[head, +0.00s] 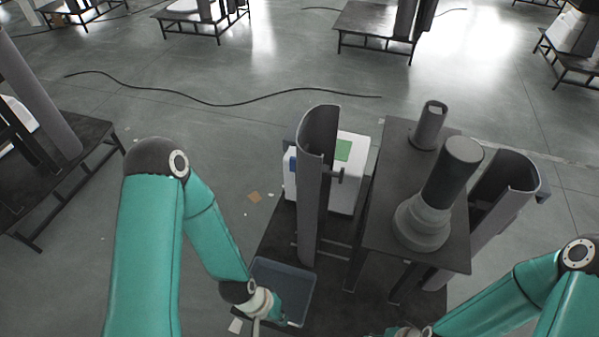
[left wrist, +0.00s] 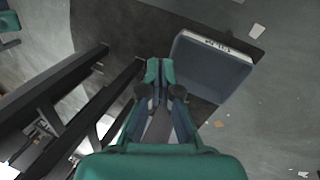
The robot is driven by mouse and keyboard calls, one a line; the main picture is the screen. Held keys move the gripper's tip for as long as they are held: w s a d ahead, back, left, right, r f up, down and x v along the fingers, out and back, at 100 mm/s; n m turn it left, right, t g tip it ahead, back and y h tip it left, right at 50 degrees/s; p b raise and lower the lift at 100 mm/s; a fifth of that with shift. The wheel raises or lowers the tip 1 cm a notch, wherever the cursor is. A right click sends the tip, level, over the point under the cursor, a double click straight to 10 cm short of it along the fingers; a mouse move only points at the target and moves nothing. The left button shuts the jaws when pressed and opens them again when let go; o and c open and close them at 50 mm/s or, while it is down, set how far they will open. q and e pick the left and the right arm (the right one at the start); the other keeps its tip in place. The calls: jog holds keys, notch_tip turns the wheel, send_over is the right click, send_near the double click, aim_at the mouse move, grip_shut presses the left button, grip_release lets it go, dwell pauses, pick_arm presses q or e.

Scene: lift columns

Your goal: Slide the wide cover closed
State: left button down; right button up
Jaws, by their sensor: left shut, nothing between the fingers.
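Two tall curved grey covers stand upright beside the dark lift column (head: 452,172): one on the left (head: 313,185) and one on the right (head: 497,190). I cannot tell for sure which is the wide one. The left cover has a small dark handle on its right side. My left gripper (head: 275,304) is low over the bin, apart from both covers. Its teal fingertips show together in the left wrist view (left wrist: 160,72), shut and empty. My right gripper (head: 385,333) is mostly cut off by the bottom edge, so its fingers cannot be judged.
A blue-grey bin (head: 263,268) sits below the left cover; it also shows in the left wrist view (left wrist: 212,68). A white box with a green panel (head: 352,172) stands behind the left cover. The dark tabletop (head: 392,190) carries the column. Floor to the left is mostly clear.

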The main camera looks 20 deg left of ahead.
pick_arm(q)
jog(key=w+a+f+n+b, duration=0.4)
jog(key=w+f+b, duration=0.7)
jog(key=f+b, duration=0.1)
jog(key=w+a+f+n+t+h+b, duration=0.25)
jog(key=w+b, duration=0.35)
jog(key=w, duration=0.4)
jog(key=w+a+r+n+t+h+b, duration=0.2)
jog(key=w+a+r+t+h+b, duration=0.3)
jog(key=w, duration=0.5)
jog(key=w+a+r+m+t+h+b, duration=0.2)
jog(key=w+a+r+t+b, duration=0.35)
jog(key=a+r, duration=0.5)
jog(key=w+d+r+b, duration=0.1)
jog(key=w+d, duration=0.2)
jog(key=d, duration=0.3)
jog(key=w+d+g+b, duration=0.1)
jog(key=w+d, duration=0.3)
jog(key=d, duration=0.2)
jog(key=shift+w+d+r+b, duration=0.15)
jog(key=shift+d+r+b, duration=0.15)
jog(key=shift+d+r, duration=0.1)
jog(key=shift+y, duration=0.25)
